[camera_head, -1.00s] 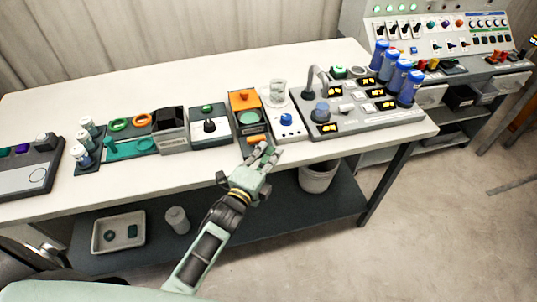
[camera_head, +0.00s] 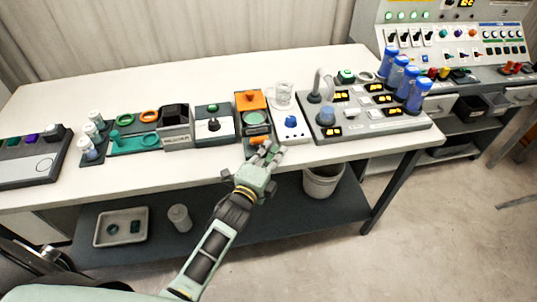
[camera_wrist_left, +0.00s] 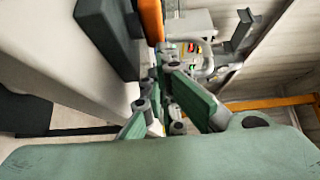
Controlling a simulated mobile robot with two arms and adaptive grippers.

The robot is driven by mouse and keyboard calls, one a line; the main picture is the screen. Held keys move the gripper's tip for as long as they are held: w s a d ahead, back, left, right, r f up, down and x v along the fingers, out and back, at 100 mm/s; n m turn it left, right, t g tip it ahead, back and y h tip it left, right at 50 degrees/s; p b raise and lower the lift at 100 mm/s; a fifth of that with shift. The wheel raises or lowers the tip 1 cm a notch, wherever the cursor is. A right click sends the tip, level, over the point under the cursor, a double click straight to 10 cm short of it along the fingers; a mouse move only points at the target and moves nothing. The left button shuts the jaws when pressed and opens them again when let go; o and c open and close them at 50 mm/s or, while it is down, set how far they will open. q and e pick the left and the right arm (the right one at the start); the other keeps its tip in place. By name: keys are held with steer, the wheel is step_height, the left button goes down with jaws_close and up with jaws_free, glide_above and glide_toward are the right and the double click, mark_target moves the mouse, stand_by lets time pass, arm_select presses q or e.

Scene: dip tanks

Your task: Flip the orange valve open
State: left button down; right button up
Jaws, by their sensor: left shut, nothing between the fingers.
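The dark unit (camera_head: 240,127) near the front middle of the table has an orange block on top, a round green disc and an orange valve handle (camera_head: 259,139) at its front edge. My left gripper (camera_head: 268,151) is at that front edge, its fingers beside and just below the handle. The fingers are shut and hold nothing. Whether they touch the handle cannot be told. In the left wrist view an orange part (camera_wrist_left: 151,20) shows at the top, ahead of the fingers (camera_wrist_left: 160,85). My right gripper is out of view.
A white panel with a blue knob (camera_head: 290,122) stands right of the unit, and a grey box with a black knob (camera_head: 214,126) stands left. A grey station with blue cylinders (camera_head: 375,110) is further right. A bin (camera_head: 322,181) sits under the table.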

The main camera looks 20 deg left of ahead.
arm_select(q)
steer(key=shift+w, duration=0.15)
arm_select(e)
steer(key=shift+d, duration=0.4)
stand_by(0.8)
arm_select(q)
steer(key=shift+f, duration=0.1)
